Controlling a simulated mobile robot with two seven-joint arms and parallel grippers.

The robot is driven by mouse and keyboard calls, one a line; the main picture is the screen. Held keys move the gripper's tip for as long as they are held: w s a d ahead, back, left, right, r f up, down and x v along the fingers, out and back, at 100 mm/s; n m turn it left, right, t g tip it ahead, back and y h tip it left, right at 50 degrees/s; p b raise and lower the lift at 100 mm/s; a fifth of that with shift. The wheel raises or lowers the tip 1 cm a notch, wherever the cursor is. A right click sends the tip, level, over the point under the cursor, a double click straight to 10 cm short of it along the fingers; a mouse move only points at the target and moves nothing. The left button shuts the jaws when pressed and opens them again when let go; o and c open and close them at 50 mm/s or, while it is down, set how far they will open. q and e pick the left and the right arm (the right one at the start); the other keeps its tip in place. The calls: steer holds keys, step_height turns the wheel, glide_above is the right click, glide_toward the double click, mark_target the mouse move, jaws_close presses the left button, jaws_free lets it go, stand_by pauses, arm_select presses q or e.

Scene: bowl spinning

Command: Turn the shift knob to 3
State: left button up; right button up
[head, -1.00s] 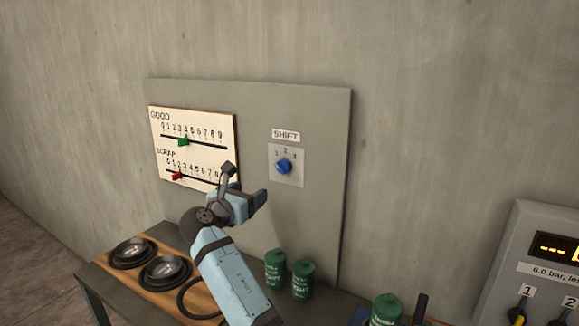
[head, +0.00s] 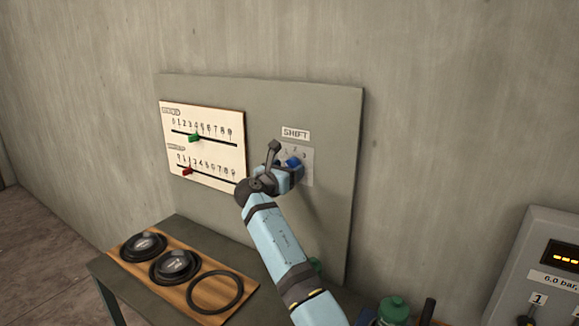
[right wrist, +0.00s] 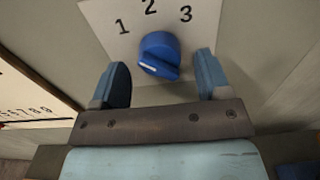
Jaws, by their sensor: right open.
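The blue shift knob (head: 293,161) sits on a pale plate (head: 307,175) under the SHIFT label (head: 296,133) on the grey panel. In the right wrist view the knob (right wrist: 158,50) shows below the printed numbers 1, 2 and 3 (right wrist: 186,14). A white line shows on its lower edge; I cannot tell which number it is set to. My right gripper (head: 290,174) is in front of the plate, partly covering it. In the right wrist view its open fingers (right wrist: 162,72) stand either side of the knob, with gaps showing. My left gripper is out of view.
A white board (head: 203,156) with green and red sliders is left of the knob. Below, a bench carries a wooden board (head: 190,293) with black round parts and a ring. A green canister (head: 394,309) and a grey control box (head: 535,262) are to the right.

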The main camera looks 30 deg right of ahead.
steer(key=shift+w+d, duration=0.35)
steer(key=shift+d, duration=0.25)
steer(key=shift+c, duration=1.3)
steer(key=c, duration=0.6)
steer(key=shift+c, duration=0.2)
